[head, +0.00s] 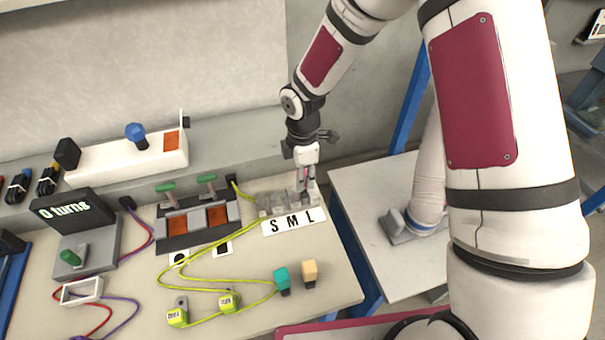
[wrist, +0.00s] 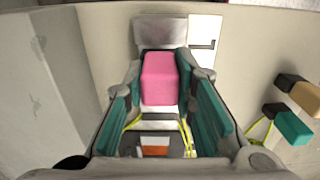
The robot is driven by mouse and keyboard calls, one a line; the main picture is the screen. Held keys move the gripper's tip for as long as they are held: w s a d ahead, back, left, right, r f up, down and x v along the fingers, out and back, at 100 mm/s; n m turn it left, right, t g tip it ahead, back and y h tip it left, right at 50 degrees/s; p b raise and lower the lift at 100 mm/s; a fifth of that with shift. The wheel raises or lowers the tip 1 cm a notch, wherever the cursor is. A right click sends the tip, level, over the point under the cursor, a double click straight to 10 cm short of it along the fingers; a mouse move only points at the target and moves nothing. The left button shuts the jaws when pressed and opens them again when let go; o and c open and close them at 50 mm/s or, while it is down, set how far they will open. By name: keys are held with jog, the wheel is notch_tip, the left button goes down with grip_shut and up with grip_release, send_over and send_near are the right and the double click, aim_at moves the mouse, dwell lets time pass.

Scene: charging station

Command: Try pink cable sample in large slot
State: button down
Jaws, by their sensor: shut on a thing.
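My gripper (head: 304,180) is shut on the pink cable sample (wrist: 159,78), a pink block between the teal finger pads in the wrist view. In the head view my fingers point down over the right end of the row of grey slot blocks, at the large slot (head: 312,190), behind the letter L. The label strip (head: 293,222) reads S M L. In the wrist view a grey block (wrist: 160,33) lies just beyond the pink sample. The sample's lower end is hidden, so I cannot tell whether it is inside the slot.
A teal sample (head: 282,276) and a tan sample (head: 309,270) stand in front of the label. Yellow cables (head: 205,250) loop to the left. A dark unit with orange windows (head: 197,220) and a "0 turns" display (head: 72,212) stand further left.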

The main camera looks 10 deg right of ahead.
jog(key=shift+f+b, duration=0.45)
jog(key=shift+f, duration=0.6)
jog(key=c, duration=1.2)
grip_release()
jog(key=shift+c, duration=0.2)
notch_tip(320, 180, up, 12)
